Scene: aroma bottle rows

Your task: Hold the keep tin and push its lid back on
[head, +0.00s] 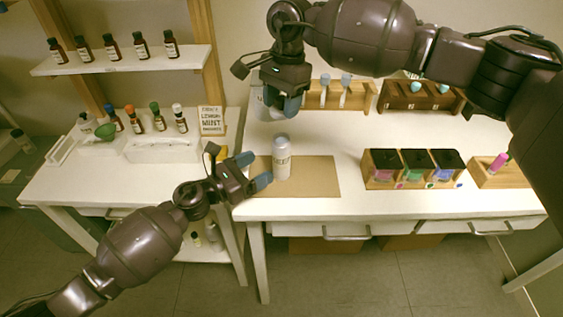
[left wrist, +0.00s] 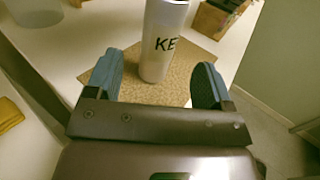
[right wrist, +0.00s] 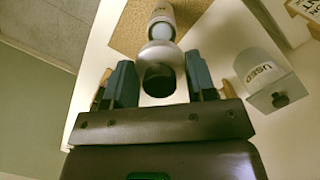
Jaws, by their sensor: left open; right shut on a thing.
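The keep tin (head: 282,163) is a pale cylinder lettered in black, standing upright on a brown mat (head: 318,178). My left gripper (head: 254,170) is open at the tin's left side. In the left wrist view the tin (left wrist: 164,45) stands ahead, between and beyond the spread fingertips (left wrist: 157,80). My right gripper (head: 284,99) is above and behind the tin. The head view hides the lid behind the fingers.
A white container lettered USED (right wrist: 262,72) stands near my right gripper. Right of the mat is a wooden box (head: 412,168) with coloured compartments. Wooden racks (head: 345,97) stand at the back. The white table (head: 330,208) is clear in front of the mat.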

